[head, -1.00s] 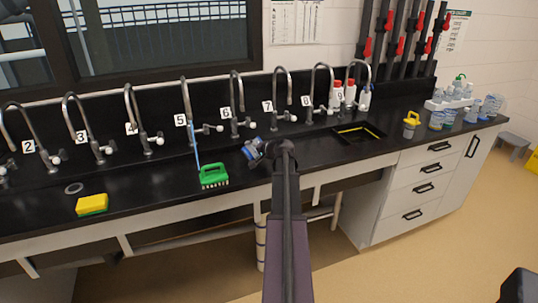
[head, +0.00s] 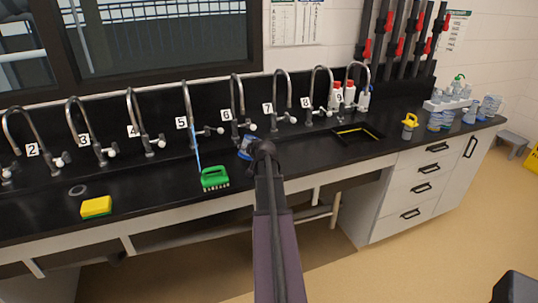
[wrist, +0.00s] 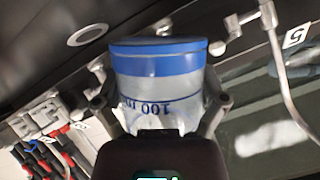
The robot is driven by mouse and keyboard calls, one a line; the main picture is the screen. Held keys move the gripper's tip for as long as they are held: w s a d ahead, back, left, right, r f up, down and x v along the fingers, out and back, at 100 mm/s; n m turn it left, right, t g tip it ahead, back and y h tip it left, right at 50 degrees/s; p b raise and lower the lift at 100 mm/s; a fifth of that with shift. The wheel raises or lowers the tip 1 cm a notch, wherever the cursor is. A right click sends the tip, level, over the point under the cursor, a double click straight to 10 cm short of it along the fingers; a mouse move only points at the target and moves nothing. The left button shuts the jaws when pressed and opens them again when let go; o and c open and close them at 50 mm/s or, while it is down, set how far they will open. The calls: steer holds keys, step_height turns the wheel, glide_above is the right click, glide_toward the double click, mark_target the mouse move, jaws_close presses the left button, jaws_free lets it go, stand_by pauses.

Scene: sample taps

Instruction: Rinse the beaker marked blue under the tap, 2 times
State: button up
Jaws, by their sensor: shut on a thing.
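The beaker with a blue band (head: 245,153) is held by my gripper (head: 256,150) over the counter, in front of tap 6 (head: 239,103). In the wrist view the same beaker (wrist: 157,62) sits between the two fingers of my gripper (wrist: 165,98), which press on its sides. Its blue rim band and inverted "100" marking show there. A row of numbered gooseneck taps stands along the back, with tap 5 (head: 187,108) left of the beaker. A thin light-blue streak (head: 196,150) hangs below tap 5; I cannot tell whether it is water or a handle.
A green brush (head: 214,178) and a yellow sponge (head: 96,207) lie on the black counter (head: 140,182).

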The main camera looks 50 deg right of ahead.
steer(key=shift+w+a+r+n+g+h, duration=0.15)
steer(key=shift+w+a+r+n+h, duration=0.1)
steer(key=shift+a+r+n+h, duration=0.4)
steer(key=shift+w+a+r+n+g+h, duration=0.2)
steer(key=shift+a+r+n+h, duration=0.1)
steer(key=shift+a+n+h, duration=0.4)
steer(key=shift+d+n, duration=0.15)
steer(key=shift+n, duration=0.1)
steer(key=shift+r, duration=0.15)
step_height(320, 180, up, 4)
steer(key=p, duration=0.4)
steer(key=shift+r+p, duration=0.15)
steer(key=shift+p, duration=0.2)
stand_by(0.8)
